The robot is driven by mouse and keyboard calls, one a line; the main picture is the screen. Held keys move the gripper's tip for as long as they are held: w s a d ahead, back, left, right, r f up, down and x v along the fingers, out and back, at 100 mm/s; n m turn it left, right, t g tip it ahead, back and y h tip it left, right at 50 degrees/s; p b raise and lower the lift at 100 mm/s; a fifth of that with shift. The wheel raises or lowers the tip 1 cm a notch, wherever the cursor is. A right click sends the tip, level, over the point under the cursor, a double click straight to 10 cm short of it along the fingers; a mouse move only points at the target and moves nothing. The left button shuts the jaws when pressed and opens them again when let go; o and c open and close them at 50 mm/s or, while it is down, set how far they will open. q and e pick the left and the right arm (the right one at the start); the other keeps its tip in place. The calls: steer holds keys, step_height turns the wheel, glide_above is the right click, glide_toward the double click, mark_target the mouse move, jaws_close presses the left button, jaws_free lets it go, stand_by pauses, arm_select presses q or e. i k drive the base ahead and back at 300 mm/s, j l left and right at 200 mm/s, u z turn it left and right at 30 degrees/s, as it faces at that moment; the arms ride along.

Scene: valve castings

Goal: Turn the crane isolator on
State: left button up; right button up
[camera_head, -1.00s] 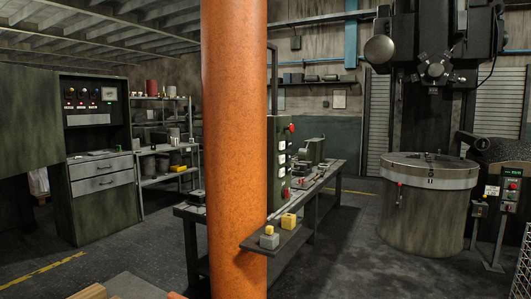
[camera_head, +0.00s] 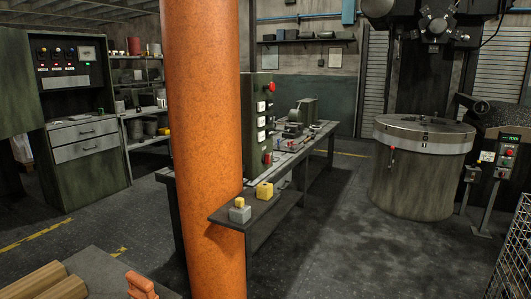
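I cannot tell for certain which switch is the crane isolator. A green upright panel (camera_head: 257,122) stands at the near end of the workbench, with a red knob and several pale labels on its right edge. A green control cabinet (camera_head: 87,137) at the left carries several small lamps or switches, a gauge and labels on its upper panel (camera_head: 64,66). A control post (camera_head: 506,158) at the right has a small display and red and green buttons. The labels are too small to read. Neither of my grippers is in view.
An orange column (camera_head: 205,150) hides part of the workbench (camera_head: 322,130). A low shelf (camera_head: 225,216) holds grey and yellow blocks. A large round machine (camera_head: 421,170) stands right. The centre-right floor is clear.

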mark_target(267, 157)
steer(key=i+l+u, duration=0.15)
steer(key=i+l, duration=0.3)
steer(key=i+l+u, duration=0.1)
steer(key=i+l, duration=0.3)
steer(key=i+l+u, duration=0.15)
steer(key=i+l, duration=0.25)
steer(key=l, duration=0.25)
